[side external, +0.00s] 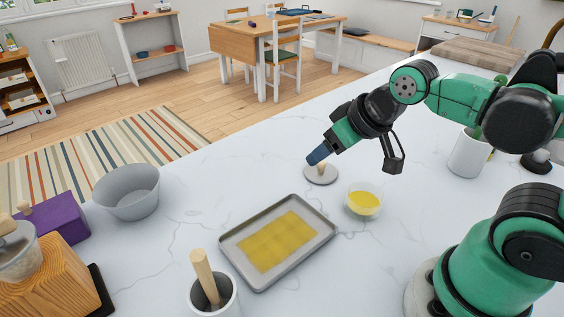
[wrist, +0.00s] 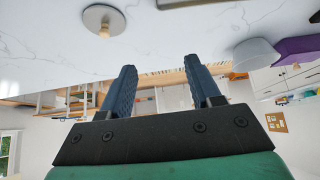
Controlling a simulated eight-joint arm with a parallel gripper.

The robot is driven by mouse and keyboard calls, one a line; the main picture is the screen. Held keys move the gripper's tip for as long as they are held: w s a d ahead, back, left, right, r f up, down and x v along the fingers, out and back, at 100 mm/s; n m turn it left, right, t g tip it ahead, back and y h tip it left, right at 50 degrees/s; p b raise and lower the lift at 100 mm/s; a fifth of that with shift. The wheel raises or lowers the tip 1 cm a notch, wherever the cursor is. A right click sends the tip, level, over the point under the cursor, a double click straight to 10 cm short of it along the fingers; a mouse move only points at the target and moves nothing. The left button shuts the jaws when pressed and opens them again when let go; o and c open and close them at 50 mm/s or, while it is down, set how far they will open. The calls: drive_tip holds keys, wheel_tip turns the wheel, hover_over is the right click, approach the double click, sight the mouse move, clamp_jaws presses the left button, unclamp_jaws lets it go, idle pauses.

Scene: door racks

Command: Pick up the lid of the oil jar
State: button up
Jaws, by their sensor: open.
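The lid, a grey disc with a wooden knob (side external: 321,178), lies on the white marble counter with its knob up. It also shows at the upper left of the wrist view (wrist: 97,14). A small clear jar with yellow oil (side external: 363,203) stands uncovered to its right. My gripper (side external: 317,156) has blue fingers that overlap the area just above the knob in the side view. In the wrist view my gripper (wrist: 159,64) is open and empty, its fingers apart, with the lid off to the left of them and not between them.
A tray with a yellow sheet (side external: 308,264) lies in front of the lid. A grey bowl (side external: 127,196), a purple box (side external: 62,217) and a wooden block (side external: 60,280) stand at the left. A white pot with a wooden handle (side external: 212,295) is near the front. Counter left of the lid is clear.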

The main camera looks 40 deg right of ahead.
drive_tip(key=shift+o, duration=0.3)
drive_tip(key=m+g, duration=0.3)
drive_tip(key=g, duration=0.4)
hover_over(322, 162)
wheel_tip(322, 162, down, 7)
drive_tip(key=shift+r, duration=0.15)
drive_tip(key=shift+w+d+f, duration=0.1)
drive_tip(key=shift+f, duration=2.9)
clamp_jaws()
